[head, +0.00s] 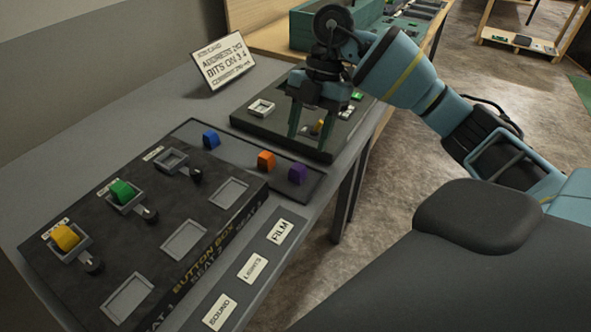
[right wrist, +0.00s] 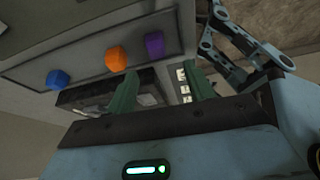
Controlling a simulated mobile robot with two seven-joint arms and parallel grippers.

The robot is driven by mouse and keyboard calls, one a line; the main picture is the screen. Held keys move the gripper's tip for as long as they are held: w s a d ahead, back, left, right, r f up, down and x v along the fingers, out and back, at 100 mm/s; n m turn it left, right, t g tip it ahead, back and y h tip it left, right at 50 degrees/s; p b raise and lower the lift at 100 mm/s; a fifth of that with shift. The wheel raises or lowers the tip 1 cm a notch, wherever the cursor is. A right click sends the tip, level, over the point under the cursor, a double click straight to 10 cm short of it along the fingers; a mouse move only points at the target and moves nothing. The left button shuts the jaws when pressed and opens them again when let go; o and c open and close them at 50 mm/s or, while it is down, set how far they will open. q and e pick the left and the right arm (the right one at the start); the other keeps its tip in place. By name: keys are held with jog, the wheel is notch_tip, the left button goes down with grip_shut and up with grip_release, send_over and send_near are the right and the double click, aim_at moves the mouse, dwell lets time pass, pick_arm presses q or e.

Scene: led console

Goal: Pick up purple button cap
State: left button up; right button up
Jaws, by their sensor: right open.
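The purple button cap (head: 297,174) sits at the right end of a dark tray (head: 240,157), next to an orange cap (head: 265,161), with a blue cap (head: 211,139) further left. In the right wrist view the purple cap (right wrist: 155,46) lies beyond the fingertips, clear of them. My right gripper (head: 312,133) is open and empty over the dark panel behind the tray. Its two green fingers (right wrist: 158,76) are spread apart in the wrist view. My left gripper is not in view.
The button box (head: 213,217) in front holds yellow (head: 66,237) and green (head: 122,191) caps and several empty frames. A small panel (head: 247,123) stands under my right gripper. A sign (head: 225,62) stands behind. Label cards lie at the front edge.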

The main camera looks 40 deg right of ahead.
aim_at(299, 165)
jog(key=shift+w+x, duration=0.15)
jog(key=shift+x, duration=1.7)
jog(key=shift+w+x, duration=0.2)
jog(key=shift+x, duration=1.7)
jog(key=shift+d+f, duration=0.1)
jog(key=shift+d, duration=0.05)
jog(key=shift+c, duration=0.4)
jog(key=c, duration=1)
